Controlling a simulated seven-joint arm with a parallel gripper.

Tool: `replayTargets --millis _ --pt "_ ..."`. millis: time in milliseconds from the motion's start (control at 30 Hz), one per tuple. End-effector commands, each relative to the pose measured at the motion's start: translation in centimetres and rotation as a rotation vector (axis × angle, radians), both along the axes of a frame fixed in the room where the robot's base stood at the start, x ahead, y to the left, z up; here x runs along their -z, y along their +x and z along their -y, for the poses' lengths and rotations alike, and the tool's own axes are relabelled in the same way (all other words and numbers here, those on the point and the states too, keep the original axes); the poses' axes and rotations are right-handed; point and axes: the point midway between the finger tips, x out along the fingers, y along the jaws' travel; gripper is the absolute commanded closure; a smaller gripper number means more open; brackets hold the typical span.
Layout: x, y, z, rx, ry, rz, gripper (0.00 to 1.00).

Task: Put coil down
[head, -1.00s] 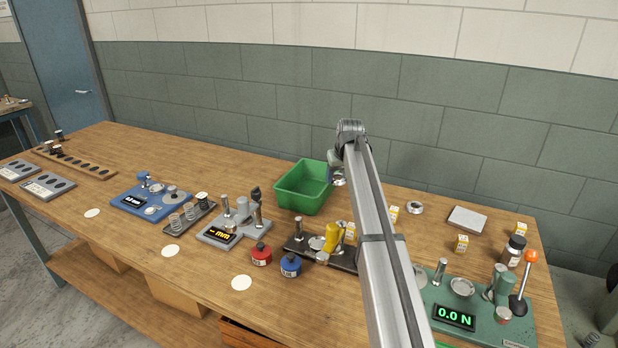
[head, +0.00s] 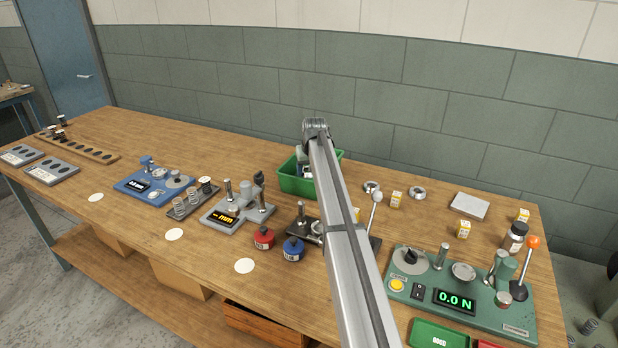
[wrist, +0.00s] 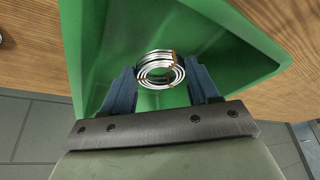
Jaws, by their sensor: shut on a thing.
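In the wrist view, a coil of bright silver wire (wrist: 160,70) with small brown ties sits between the blue fingers of my gripper (wrist: 162,84). My gripper is shut on it. The coil is over the inside of a green bin (wrist: 235,30), whose floor and walls show around it. I cannot tell the exact height of the coil above the bin floor. In the head view the green bin (head: 290,184) stands at the back of the bench, partly covered by my arm. My arm hides the coil and most of my gripper there.
Metal rings (head: 417,193) and small yellow boxes (head: 463,229) lie right of the bin. A grey gauge stand (head: 237,207) and red (head: 264,238) and blue (head: 293,249) pots stand in front. A green force tester (head: 480,295) is at the right.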

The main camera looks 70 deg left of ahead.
Motion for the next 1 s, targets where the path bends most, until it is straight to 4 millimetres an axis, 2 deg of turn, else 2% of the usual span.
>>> replayTargets --millis 367,767,800,1000 --pt "3.7 0.0 0.0 0.0 0.0 0.0 0.78" --pt "4.0 0.0 0.0 0.0 0.001 0.0 0.78" --pt "4.0 0.0 0.0 0.0 0.001 0.0 0.38" --pt "4.0 0.0 0.0 0.0 0.0 0.0 0.18"
